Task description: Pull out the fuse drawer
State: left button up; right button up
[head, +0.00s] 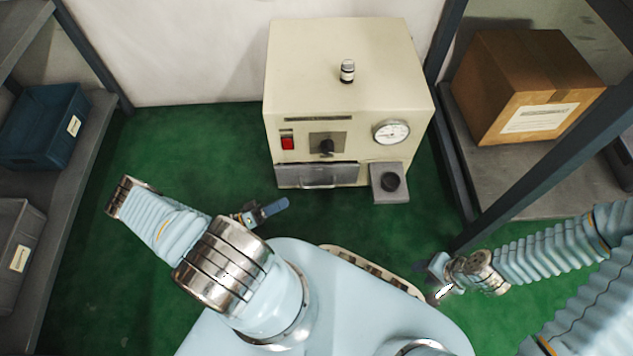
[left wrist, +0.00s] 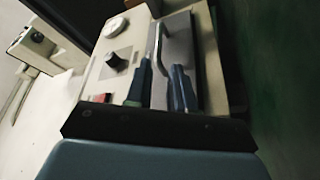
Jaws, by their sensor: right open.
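The fuse drawer (head: 300,177) is a grey panel low on the front of a cream cabinet (head: 345,70), with a metal bar handle (head: 322,183) along it. The drawer looks shut. In the left wrist view the drawer face (left wrist: 183,45) and its handle (left wrist: 155,45) show ahead of my fingers. My left gripper (head: 272,211) is open and empty, in front of the drawer and to the left of the handle in the head view. Its two fingers (left wrist: 162,88) stand either side of the handle's line; contact is not visible. My right gripper (head: 432,278) is open and empty, away from the cabinet.
The cabinet front carries a red switch (head: 287,141), a black knob (head: 326,147) and a gauge (head: 391,132). A small bottle (head: 347,71) stands on top. Shelves flank both sides.

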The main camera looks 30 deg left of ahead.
aim_at(318, 186)
pick_arm(q)
jog(key=x, duration=1.3)
grip_shut()
